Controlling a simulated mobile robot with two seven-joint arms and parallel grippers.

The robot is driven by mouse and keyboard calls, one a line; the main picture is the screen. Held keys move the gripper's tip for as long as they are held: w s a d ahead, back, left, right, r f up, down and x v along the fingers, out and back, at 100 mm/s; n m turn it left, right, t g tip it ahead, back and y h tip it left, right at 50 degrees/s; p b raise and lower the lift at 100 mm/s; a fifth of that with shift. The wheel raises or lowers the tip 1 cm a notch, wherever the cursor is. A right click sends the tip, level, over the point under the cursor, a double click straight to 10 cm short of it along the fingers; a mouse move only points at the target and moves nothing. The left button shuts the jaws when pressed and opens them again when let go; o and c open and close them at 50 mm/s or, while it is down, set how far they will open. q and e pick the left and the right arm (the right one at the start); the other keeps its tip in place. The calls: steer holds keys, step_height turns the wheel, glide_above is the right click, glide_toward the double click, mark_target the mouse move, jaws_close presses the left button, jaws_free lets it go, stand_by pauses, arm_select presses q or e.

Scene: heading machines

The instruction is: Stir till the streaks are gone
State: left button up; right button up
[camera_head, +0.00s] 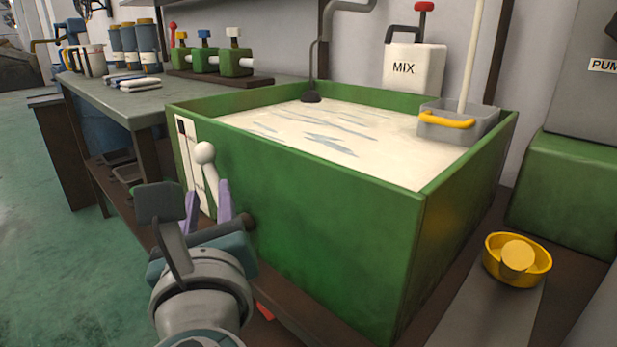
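A green vat (320,235) holds whitish liquid (375,130) with several grey-blue streaks on its surface. A dark stirrer head (311,97) on a bent grey rod dips in at the back left. A white lever with a ball knob (205,153) stands by a pale panel (184,150) on the vat's left front side. My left gripper (208,197) is open, its two purple fingers on either side of the lever's shaft in the picture. I cannot tell whether they touch it. My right gripper is out of view.
A grey box with a yellow handle (447,121) sits on the vat's right rim. A yellow bowl (518,260) stands at the right. A white MIX box (415,68) is on the wall. A bench (140,98) with green valves (205,60) stands at the left.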

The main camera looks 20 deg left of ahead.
mark_target(211, 174)
arm_select(q)
steer(key=x, duration=0.6)
steer(key=shift+b, duration=0.35)
jaws_close()
stand_by(1.0)
